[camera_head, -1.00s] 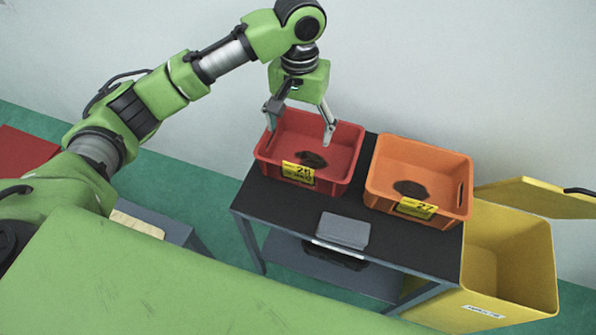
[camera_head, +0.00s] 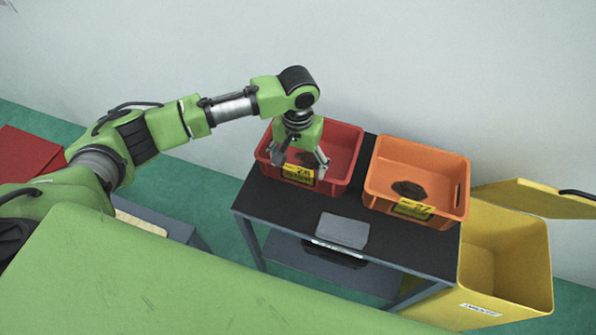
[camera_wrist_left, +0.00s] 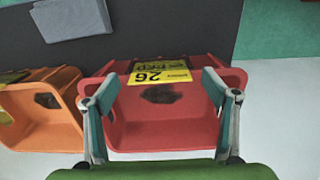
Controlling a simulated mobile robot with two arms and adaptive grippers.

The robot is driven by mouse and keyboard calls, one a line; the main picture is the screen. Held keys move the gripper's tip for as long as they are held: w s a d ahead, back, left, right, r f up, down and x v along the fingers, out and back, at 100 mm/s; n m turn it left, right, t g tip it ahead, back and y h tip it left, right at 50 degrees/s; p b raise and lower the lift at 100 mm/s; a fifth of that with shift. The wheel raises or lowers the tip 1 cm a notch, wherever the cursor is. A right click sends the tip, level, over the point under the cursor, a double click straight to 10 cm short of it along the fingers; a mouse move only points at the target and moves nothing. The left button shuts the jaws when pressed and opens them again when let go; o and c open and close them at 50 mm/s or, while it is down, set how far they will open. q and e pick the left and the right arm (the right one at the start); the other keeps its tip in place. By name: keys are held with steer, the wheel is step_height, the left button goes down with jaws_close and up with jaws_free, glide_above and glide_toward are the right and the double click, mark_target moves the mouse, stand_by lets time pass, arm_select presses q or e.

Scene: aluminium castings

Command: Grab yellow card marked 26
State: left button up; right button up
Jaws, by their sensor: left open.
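The yellow card marked 26 (camera_head: 298,173) is on the near wall of the red bin (camera_head: 345,140), on the dark table. In the left wrist view the card (camera_wrist_left: 160,72) reads upside down at the bin's rim, beyond my fingertips. My left gripper (camera_head: 300,166) is open, pointing down at the red bin just behind the card. In the left wrist view the open fingers of the gripper (camera_wrist_left: 160,95) stand on either side of the card, with nothing between them. A dark patch or piece (camera_wrist_left: 160,93) lies in the red bin. My right gripper is not in view.
An orange bin (camera_head: 448,165) with a yellow card marked 27 (camera_head: 413,209) stands right of the red bin. A grey flat object (camera_head: 342,230) lies at the table's front. A yellow open-lidded container (camera_head: 510,260) stands at the right.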

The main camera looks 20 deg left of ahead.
arm_select(q)
steer(key=c, duration=0.9)
steer(key=shift+r, duration=0.1)
